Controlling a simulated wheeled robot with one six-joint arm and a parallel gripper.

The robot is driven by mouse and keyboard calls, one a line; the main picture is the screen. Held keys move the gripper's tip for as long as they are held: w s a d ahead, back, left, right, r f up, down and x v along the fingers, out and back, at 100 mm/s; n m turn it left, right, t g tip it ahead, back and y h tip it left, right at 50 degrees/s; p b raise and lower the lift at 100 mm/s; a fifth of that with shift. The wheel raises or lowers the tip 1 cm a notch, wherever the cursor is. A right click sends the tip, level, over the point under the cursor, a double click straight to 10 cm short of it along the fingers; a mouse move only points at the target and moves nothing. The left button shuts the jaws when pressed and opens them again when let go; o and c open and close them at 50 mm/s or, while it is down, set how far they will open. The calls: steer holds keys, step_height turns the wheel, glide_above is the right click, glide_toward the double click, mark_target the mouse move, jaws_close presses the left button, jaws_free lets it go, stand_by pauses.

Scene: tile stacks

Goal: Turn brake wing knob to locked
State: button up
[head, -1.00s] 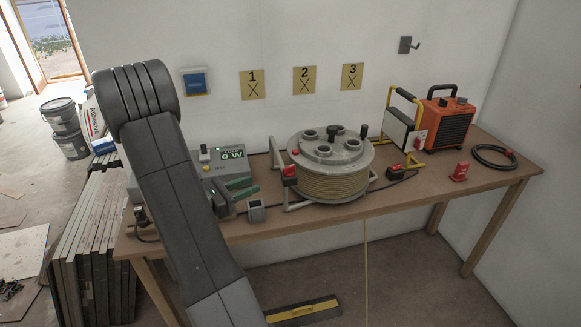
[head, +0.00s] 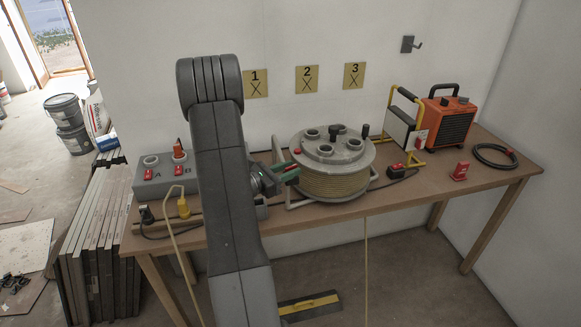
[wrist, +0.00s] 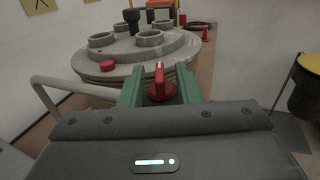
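The brake wing knob (wrist: 160,83) is red with an upright narrow wing on a round red base, in the middle of the wrist view. It sits on the near side of the cable reel (wrist: 135,52), a grey drum that also shows in the head view (head: 331,160). My gripper (wrist: 161,88) has its green fingers on either side of the knob, with gaps between them and the wing, so it is open. In the head view my gripper (head: 287,172) is at the reel's left side and mostly hides the knob.
A red button (head: 297,151) is on the drum's left rim. A grey socket box (head: 150,178) is at the bench's left. A work lamp (head: 402,130) and an orange heater (head: 448,122) stand right of the reel. The bench front right (head: 430,190) is clear.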

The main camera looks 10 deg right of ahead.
steer(key=shift+w+d, duration=0.15)
steer(key=shift+d, duration=0.3)
jaws_close()
steer(key=shift+m+g, duration=0.3)
steer(key=shift+g, duration=0.2)
steer(key=shift+w+a+m+g+h+b, duration=0.1)
steer(key=shift+m+g+h+b, duration=0.5)
steer(key=shift+g, duration=0.4)
steer(key=shift+m+g, duration=1.3)
steer(key=shift+g, duration=0.6)
